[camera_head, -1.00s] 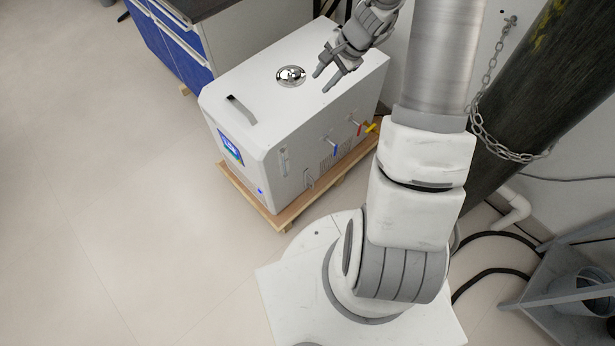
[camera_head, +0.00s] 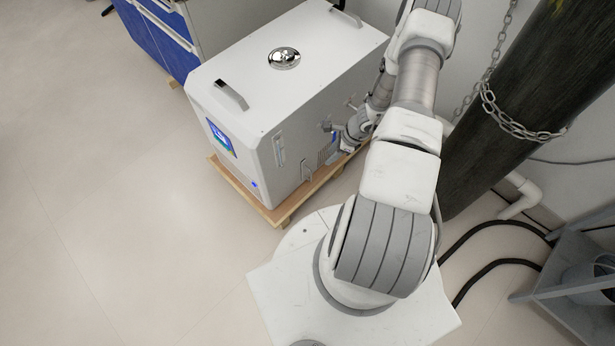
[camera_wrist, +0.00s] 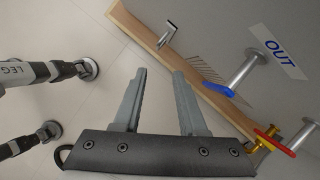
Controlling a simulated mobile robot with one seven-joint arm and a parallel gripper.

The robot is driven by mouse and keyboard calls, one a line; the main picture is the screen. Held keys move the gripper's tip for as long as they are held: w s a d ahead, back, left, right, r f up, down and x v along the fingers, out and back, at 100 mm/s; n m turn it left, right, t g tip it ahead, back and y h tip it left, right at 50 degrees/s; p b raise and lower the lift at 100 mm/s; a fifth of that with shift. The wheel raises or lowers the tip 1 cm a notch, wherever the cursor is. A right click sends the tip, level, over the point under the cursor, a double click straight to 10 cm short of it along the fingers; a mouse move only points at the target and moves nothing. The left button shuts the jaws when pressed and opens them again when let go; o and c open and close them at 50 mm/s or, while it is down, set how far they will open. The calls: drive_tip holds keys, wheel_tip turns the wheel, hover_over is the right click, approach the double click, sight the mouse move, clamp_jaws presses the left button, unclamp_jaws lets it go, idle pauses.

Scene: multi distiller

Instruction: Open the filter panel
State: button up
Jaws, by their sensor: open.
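The white distiller (camera_head: 255,110) stands on a wooden pallet. Low on its side wall is the filter panel (camera_head: 318,166), with a small metal handle (camera_head: 306,170) and slotted vents; no clear gap shows at its edge. In the wrist view the handle (camera_wrist: 167,34) sticks out near the vent slots (camera_wrist: 203,68). My gripper (camera_head: 330,140) is beside this wall, its fingers apart and nothing between them. In the wrist view my gripper (camera_wrist: 159,76) points towards the pallet edge and handle, with the handle ahead of the fingertips. My arm hides part of the side wall.
A blue valve lever (camera_wrist: 219,89) on a metal pipe, and red (camera_wrist: 276,141) and yellow (camera_wrist: 263,136) valve parts, stick out close to the right finger. The pallet edge (camera_wrist: 195,88) runs under the wall. A dark chained cylinder (camera_head: 530,90) stands at right.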

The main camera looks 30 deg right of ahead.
drive_tip(key=b+x, duration=0.2)
drive_tip(key=x, duration=0.4)
drive_tip(key=b+x, duration=0.2)
drive_tip(key=x, duration=0.4)
drive_tip(key=b+x, duration=0.2)
drive_tip(key=x, duration=0.4)
drive_tip(key=shift+s+d+f+b, duration=0.1)
drive_tip(key=shift+s+f+b, duration=0.1)
drive_tip(key=shift+s+b, duration=0.15)
clamp_jaws()
idle(0.5)
